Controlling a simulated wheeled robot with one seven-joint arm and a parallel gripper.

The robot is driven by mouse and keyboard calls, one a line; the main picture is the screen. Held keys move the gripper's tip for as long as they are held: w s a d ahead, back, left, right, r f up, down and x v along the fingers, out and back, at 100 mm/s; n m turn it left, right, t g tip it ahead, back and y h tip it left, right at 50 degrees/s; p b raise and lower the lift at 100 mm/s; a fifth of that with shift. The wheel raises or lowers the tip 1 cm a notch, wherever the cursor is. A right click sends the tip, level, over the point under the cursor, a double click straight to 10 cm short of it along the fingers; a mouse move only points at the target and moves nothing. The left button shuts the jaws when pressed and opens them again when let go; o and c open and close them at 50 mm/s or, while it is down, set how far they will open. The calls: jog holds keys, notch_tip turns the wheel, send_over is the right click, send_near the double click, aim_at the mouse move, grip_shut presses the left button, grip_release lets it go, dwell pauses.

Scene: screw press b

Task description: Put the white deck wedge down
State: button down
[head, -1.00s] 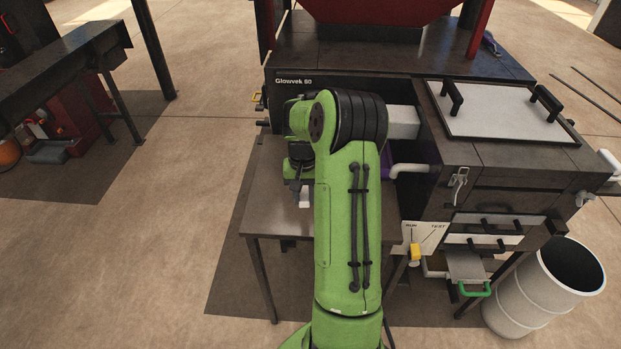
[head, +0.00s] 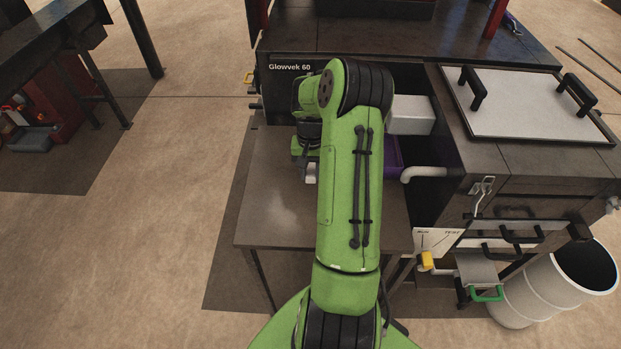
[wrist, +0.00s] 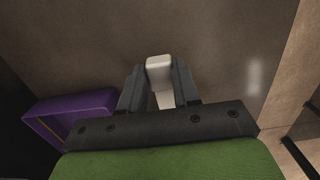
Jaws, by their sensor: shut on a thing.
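The white deck wedge (wrist: 160,74) is a small pale block in the wrist view, between the two dark fingers of my gripper (wrist: 159,90). My gripper is shut on it. The wedge is over the table top. I cannot tell whether it touches the surface.
A purple bin (wrist: 70,117) stands left of my gripper in the wrist view. In the head view the dark Glowvek 60 machine (head: 480,180) borders the table on the right and behind. The table's left and front parts are bare. A white barrel (head: 540,300) stands at the right.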

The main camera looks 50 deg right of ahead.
aim_at(311, 173)
jog(key=shift+w+f, duration=0.1)
jog(key=shift+f, duration=1.9)
jog(key=shift+f+b, duration=0.2)
jog(key=shift+b, duration=0.2)
jog(key=c, duration=0.8)
grip_release()
jog(key=shift+r, duration=0.1)
